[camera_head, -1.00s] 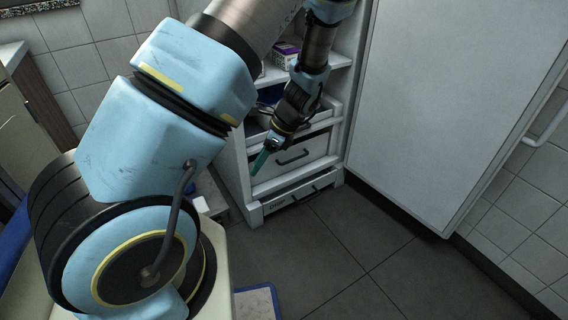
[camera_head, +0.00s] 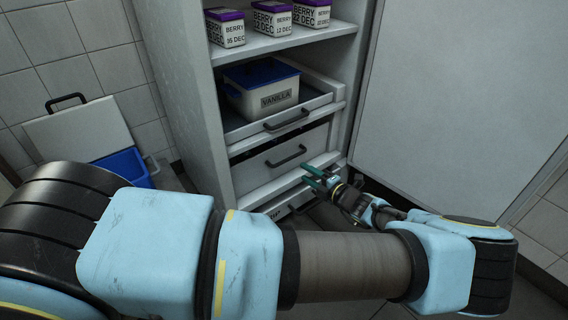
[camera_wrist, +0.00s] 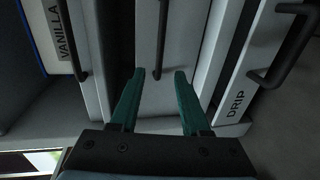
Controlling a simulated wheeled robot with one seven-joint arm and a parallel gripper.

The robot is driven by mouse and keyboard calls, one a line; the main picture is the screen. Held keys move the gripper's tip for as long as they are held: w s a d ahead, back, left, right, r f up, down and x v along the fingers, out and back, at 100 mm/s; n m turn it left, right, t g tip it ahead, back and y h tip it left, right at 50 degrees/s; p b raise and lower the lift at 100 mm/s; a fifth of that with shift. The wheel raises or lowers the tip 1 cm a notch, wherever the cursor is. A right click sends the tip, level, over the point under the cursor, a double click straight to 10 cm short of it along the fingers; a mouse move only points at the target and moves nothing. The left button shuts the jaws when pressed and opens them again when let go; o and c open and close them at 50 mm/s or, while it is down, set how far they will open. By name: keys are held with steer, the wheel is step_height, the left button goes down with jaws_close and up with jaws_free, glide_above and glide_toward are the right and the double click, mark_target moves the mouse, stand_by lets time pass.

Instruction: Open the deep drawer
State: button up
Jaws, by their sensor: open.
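The deep drawer is the tall plain front (camera_head: 262,170) in the middle of the cabinet's lower part, and it looks shut. Its dark bar handle (camera_head: 286,156) runs across the front; in the wrist view the handle (camera_wrist: 162,35) stands upright in the picture. My gripper (camera_head: 312,178) is open and empty, in front of the cabinet just below and right of that handle. In the wrist view, the handle's near end lies between the two green fingertips of my gripper (camera_wrist: 160,73). I cannot tell whether they touch it.
Above is a pull-out tray (camera_head: 318,104) with a vanilla tub (camera_head: 262,90). Below is a drawer labelled DRIP, with its own handle (camera_wrist: 297,50). Berry boxes (camera_head: 270,18) stand on the shelf above. A large white door panel (camera_head: 460,100) stands on the right.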

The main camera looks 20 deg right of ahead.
mark_target(286, 161)
steer(key=b+x, duration=0.2)
steer(key=x, duration=0.8)
steer(key=shift+w+a, duration=0.1)
steer(key=shift+a, duration=0.05)
jaws_close()
stand_by(1.1)
